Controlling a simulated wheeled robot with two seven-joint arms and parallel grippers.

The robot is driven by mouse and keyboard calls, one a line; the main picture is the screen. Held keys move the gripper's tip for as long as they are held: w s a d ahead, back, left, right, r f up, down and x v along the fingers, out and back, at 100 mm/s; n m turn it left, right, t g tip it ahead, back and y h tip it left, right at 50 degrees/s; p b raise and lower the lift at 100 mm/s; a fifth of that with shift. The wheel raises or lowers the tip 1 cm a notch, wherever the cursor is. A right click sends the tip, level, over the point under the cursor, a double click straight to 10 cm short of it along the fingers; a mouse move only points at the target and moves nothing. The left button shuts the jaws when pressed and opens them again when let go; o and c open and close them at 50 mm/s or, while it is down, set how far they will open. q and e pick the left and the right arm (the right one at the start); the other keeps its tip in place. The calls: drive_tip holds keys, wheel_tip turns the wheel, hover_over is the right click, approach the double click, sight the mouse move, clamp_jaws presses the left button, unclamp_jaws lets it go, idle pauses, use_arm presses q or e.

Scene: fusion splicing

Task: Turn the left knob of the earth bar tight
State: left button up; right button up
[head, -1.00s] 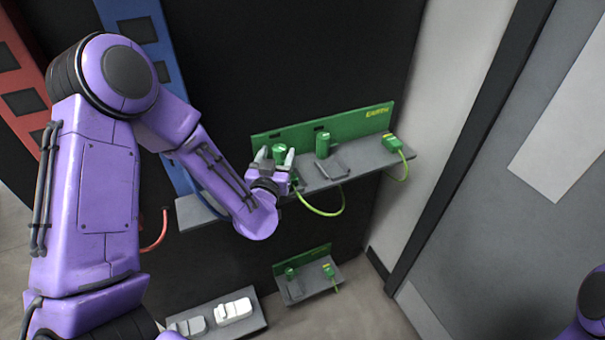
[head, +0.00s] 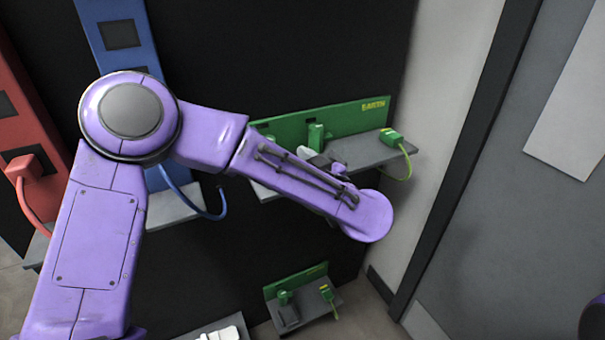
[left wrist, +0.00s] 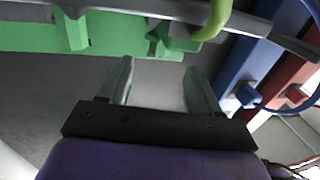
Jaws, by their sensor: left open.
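The earth bar is a green board (head: 352,117) with a grey shelf on the dark panel. One green knob (head: 316,134) stands in front of it. The left knob is mostly hidden behind my left forearm in the head view. My left gripper (head: 312,160) is mostly hidden by that forearm, beside the visible knob. In the left wrist view, my left gripper (left wrist: 163,82) is open with nothing between its fingers. Two green parts, one at left (left wrist: 72,30) and one at centre (left wrist: 165,42), lie beyond the fingertips. My right gripper is out of view.
A green plug (head: 391,138) with a cable sits at the shelf's right end. A blue bar (head: 130,35) and a red bar (head: 22,110) stand to the left. A smaller green unit (head: 298,285) is below. A grey door frame is to the right.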

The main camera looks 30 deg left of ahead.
use_arm(q)
drive_tip(key=shift+v, duration=1.45)
